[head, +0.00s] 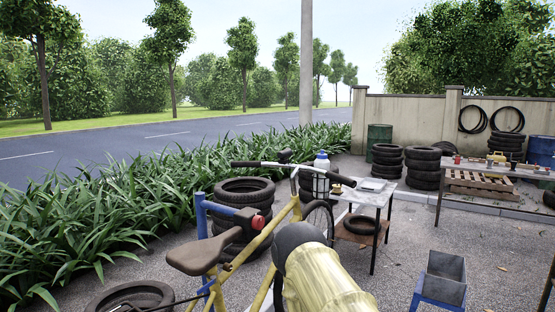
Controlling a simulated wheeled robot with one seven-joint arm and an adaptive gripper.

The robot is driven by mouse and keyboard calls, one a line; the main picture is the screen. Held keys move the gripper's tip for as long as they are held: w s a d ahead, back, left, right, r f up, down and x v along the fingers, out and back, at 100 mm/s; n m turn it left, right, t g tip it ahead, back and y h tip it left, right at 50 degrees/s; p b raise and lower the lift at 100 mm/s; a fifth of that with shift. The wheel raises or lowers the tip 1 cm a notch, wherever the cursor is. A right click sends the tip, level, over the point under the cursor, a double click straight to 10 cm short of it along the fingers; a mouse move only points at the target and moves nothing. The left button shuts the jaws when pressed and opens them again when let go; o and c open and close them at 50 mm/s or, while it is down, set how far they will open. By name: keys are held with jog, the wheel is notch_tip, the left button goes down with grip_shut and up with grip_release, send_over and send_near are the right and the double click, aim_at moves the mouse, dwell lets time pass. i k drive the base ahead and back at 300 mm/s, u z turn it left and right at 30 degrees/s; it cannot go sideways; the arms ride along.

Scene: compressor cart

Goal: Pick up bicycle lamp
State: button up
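I cannot make out a bicycle lamp for certain in the head view. A white bottle with a blue cap (321,165), a small brownish item (336,189) and a flat grey item (371,185) are at the tabletop. The brownish item is too small to identify. My arm rises at the bottom centre, covering part of the bicycle; my gripper is not visible.
Tyre stacks stand behind the bicycle (244,190) and near the wall (424,167). A longer workbench (490,171) is at right. Paving between the worktable and bin is mostly clear.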

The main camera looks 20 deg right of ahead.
aim_at(287, 153)
jog(key=z, duration=2.65)
jog(key=i, duration=1.7)
jog(key=u, duration=3.25)
